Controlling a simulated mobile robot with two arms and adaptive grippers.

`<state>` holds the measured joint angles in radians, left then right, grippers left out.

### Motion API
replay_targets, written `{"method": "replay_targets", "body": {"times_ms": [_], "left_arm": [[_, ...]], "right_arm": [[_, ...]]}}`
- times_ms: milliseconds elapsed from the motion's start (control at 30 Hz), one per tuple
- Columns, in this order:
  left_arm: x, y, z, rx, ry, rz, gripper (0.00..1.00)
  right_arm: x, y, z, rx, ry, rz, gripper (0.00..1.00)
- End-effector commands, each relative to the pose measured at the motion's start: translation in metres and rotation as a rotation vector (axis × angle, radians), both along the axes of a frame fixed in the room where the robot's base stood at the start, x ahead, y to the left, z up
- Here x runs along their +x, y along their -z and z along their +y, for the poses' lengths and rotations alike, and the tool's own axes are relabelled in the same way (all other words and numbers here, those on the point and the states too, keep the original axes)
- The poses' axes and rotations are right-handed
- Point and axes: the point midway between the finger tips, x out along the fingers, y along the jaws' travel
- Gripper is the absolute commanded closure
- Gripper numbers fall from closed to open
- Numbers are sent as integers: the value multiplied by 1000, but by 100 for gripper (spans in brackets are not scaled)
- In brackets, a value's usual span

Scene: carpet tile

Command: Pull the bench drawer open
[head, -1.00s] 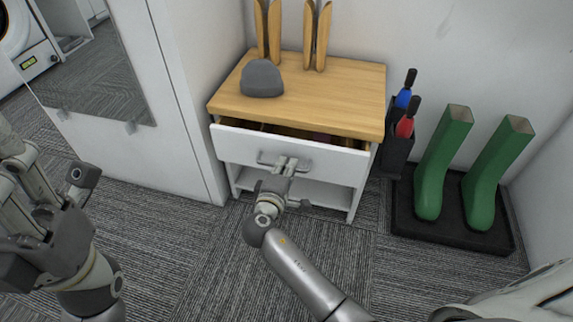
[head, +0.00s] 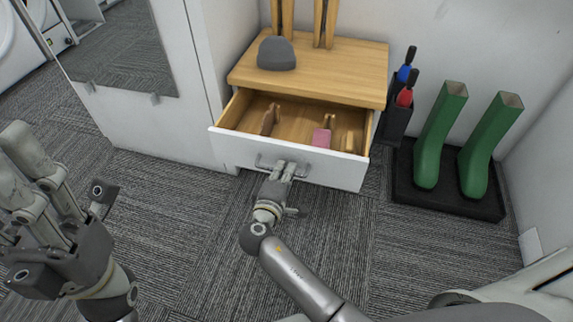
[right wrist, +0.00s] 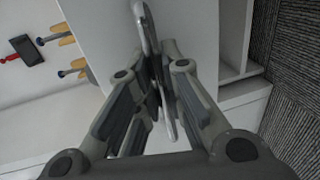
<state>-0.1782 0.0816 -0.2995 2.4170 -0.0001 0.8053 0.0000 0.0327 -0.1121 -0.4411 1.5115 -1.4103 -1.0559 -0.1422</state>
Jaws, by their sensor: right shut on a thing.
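The bench drawer (head: 330,170) has a white front and a wooden inside, and it stands well out from the bench (head: 330,77). Its metal bar handle (head: 265,163) is on the front. My right gripper (head: 284,168) is shut on the handle. In the right wrist view the handle (right wrist: 150,35) runs between the fingers of my right gripper (right wrist: 162,88). My left gripper (head: 75,205) is at the left of the head view, away from the bench; its fingers look spread with nothing between them.
Brushes and a pink item (head: 321,137) lie in the drawer. A grey cap (head: 276,54) sits on the bench top. Green boots (head: 440,140) stand on a black tray (head: 440,203) at the right, beside a black holder (head: 396,122). A mirrored white door is at left. Carpet before the drawer is clear.

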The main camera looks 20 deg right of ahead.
Motion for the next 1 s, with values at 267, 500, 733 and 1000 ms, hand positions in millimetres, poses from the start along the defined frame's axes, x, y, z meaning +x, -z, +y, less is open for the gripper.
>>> {"method": "replay_targets", "body": {"times_ms": [267, 500, 733, 1000], "left_arm": [[1, 2, 0, 4, 1, 9, 60], [1, 3, -1, 5, 2, 15, 60], [1, 3, -1, 5, 2, 15, 60], [1, 1, -1, 5, 1, 6, 60]], "right_arm": [[-6, 1, 4, 0, 0, 2, 100], [-6, 1, 4, 1, 0, 2, 100], [-5, 1, 4, 1, 0, 1, 68], [-5, 0, 4, 0, 0, 0, 68]]}}
